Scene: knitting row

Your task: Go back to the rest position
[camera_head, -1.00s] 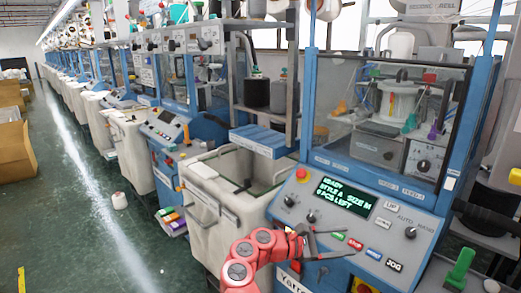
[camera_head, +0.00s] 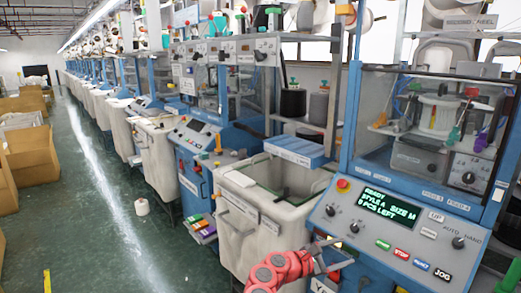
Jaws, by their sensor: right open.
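My right arm comes in from the bottom edge, red and grey. Its gripper (camera_head: 335,257) is open and empty. It stands over the left part of the knitting machine's blue control panel (camera_head: 385,265), in front of the white bin. Whether it touches the panel cannot be told. The lit display (camera_head: 388,209) reads "READY", "STYLE A SIZE M" and a line ending in "PCS LEFT". My left gripper is out of view.
A white bin (camera_head: 262,213) stands left of the panel, with a blue box (camera_head: 294,151) at its back. A white cone (camera_head: 142,207) stands on the floor. Cardboard boxes (camera_head: 30,155) line the far left. The green aisle between is mostly clear.

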